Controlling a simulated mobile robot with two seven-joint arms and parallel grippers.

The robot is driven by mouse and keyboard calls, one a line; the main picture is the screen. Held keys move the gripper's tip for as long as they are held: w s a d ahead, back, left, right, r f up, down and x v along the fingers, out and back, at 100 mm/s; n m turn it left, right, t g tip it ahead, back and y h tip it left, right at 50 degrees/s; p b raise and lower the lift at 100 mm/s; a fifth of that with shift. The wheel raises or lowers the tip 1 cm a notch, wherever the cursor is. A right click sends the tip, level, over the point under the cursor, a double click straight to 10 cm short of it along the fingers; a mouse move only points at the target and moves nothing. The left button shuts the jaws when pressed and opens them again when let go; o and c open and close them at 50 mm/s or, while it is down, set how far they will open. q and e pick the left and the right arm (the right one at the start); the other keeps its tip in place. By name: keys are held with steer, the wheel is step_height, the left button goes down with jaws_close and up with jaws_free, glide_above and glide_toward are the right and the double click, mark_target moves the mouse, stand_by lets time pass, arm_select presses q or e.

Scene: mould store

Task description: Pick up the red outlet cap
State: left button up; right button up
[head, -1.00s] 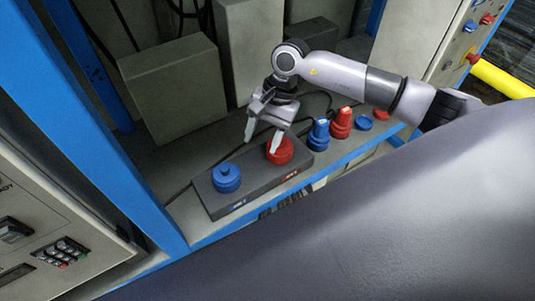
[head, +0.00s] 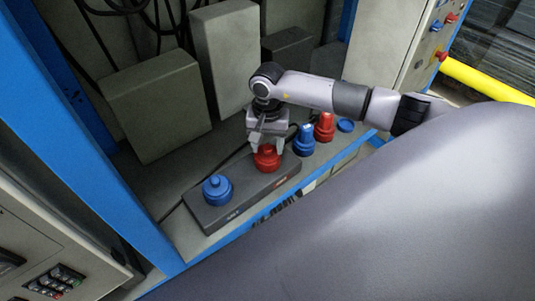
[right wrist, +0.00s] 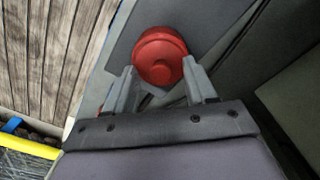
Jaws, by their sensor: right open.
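The red outlet cap (head: 267,158) sits on the right end of a dark block (head: 208,215) on the shelf. It also shows in the right wrist view (right wrist: 160,55) as a round red cap with a raised top. My right gripper (head: 267,148) is open above the cap, with one finger toward each side of it. In the right wrist view, the fingertips (right wrist: 158,68) point at the cap's near sides; I cannot tell whether they touch it. My left gripper is not in view.
A blue cap (head: 217,190) sits on the block's left end. To the right stand a blue plug (head: 304,141), a red plug (head: 324,127) and a flat blue cap (head: 345,125). Grey boxes (head: 155,105) stand behind. A blue frame rail (head: 345,154) edges the shelf.

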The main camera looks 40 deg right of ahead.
jaws_close()
stand_by(0.4)
